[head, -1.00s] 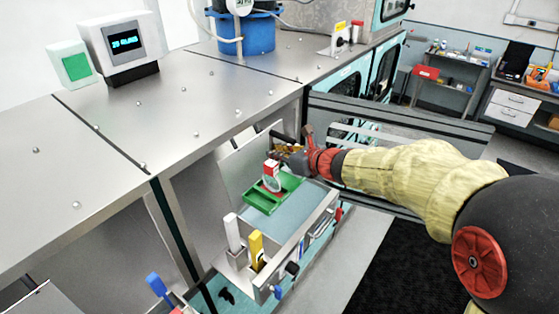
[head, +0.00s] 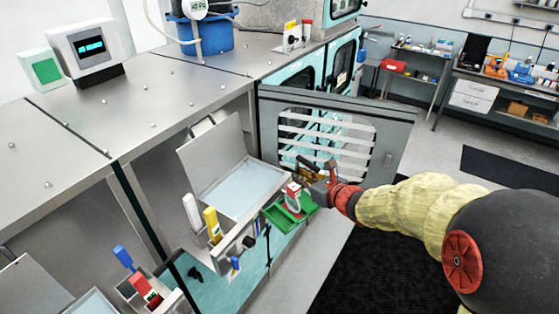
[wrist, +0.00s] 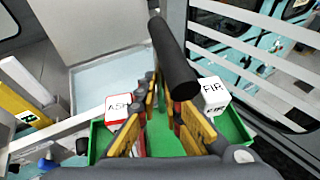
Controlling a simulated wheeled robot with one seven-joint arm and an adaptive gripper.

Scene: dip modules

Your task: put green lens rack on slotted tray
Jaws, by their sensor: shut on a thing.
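The green lens rack (head: 277,217) is a shallow green tray, held in the air beside the basin's right edge. It also shows in the wrist view (wrist: 235,123), where it carries a white and red block marked ASH (wrist: 118,107) and a white block marked FIR (wrist: 214,95). My gripper (head: 308,180) is above the rack and shut on it; its yellow fingers (wrist: 165,115) hide the rack's middle. A dark bar (wrist: 172,60) rises between the fingers. A grey frame with white slats (head: 325,135) stands just beyond; I cannot tell whether it is the slotted tray.
The pale blue basin (head: 245,190) has its lid (head: 213,152) raised. White (head: 191,210) and yellow (head: 212,222) upright pieces stand at its front left. The steel counter (head: 150,110) runs behind. Open floor (head: 350,245) lies to the right.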

